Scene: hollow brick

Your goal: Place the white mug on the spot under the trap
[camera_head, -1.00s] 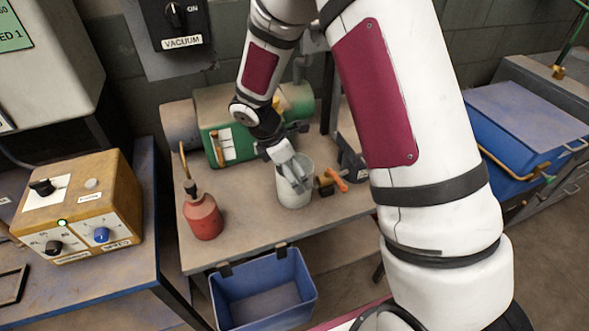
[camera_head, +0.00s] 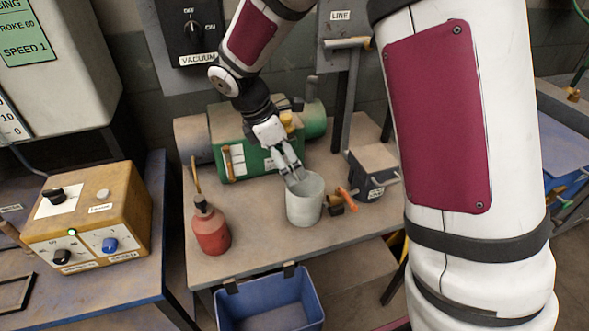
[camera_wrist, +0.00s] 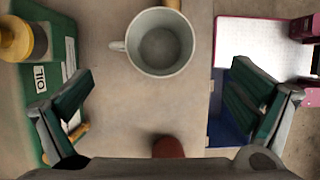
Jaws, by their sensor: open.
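The white mug (camera_head: 304,203) stands upright on the bench in the head view, near the middle of the top. The wrist view shows the mug (camera_wrist: 160,45) from above, empty, with its handle pointing left. My gripper (camera_head: 291,172) is at the mug's back left rim in the head view, pointing down. In the wrist view my gripper (camera_wrist: 160,97) has its fingers wide apart with nothing between them, and the mug lies beyond them. Whether a finger touches the rim is unclear. I cannot pick out the trap or the spot under it.
A green pump (camera_head: 245,140) lies behind the mug. A red oil can (camera_head: 211,230) stands to the left. An orange-handled brass fitting (camera_head: 345,200) and a dark box (camera_head: 374,172) are close on the right. A blue bin (camera_head: 268,305) hangs at the bench front.

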